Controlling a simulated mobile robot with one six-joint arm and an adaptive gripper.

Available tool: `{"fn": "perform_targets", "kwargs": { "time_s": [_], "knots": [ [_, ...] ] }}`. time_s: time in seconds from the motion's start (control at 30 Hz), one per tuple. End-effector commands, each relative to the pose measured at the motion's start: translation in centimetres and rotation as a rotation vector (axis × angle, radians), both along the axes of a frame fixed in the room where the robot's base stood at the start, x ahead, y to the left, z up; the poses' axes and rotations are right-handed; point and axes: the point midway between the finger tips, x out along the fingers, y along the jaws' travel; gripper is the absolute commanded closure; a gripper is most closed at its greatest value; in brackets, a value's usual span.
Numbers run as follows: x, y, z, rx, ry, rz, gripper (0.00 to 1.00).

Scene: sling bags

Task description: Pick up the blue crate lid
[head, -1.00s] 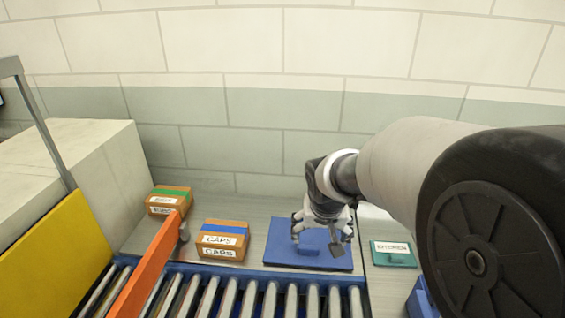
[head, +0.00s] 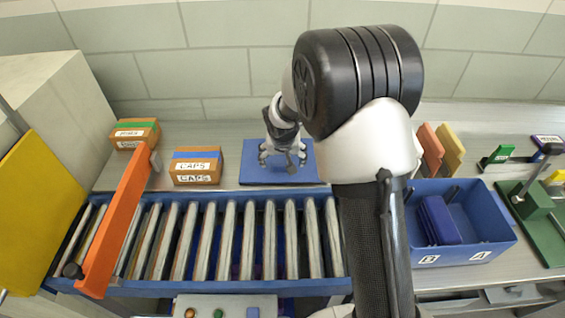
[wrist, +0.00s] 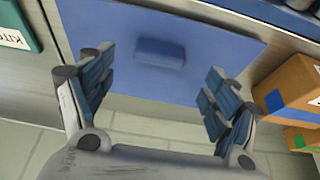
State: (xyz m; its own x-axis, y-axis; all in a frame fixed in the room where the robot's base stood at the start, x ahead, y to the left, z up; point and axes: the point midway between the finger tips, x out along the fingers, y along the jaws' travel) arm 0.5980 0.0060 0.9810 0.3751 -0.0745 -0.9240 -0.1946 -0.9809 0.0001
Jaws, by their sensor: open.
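The blue crate lid (head: 252,165) lies flat on the grey counter behind the roller conveyor. It also shows in the wrist view (wrist: 215,45), with a raised blue handle block (wrist: 160,52) in its middle. My gripper (head: 283,160) is over the lid in the head view and hides part of it, including the handle. In the wrist view my gripper (wrist: 155,88) has its fingers wide apart, with nothing between them. The handle lies beyond the fingertips, roughly centred between them. I cannot tell the exact height of the fingers above the lid.
A CAPS box (head: 196,168) sits left of the lid, and a green-striped box (head: 135,133) farther left. The roller conveyor (head: 205,240) runs in front, with an orange bar (head: 118,222) across its left part. A blue crate (head: 495,225) holding a dark blue item stands at right.

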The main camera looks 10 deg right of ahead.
Motion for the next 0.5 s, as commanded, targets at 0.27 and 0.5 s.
{"fn": "perform_targets", "kwargs": {
  "time_s": [0.27, 0.5],
  "knots": [
    [0.7, -0.2, -2.1, 0.0, 0.001, -0.001, 0.18],
    [1.9, -0.5, -5.0, 0.0, 0.001, 0.0, 0.18]
  ]
}}
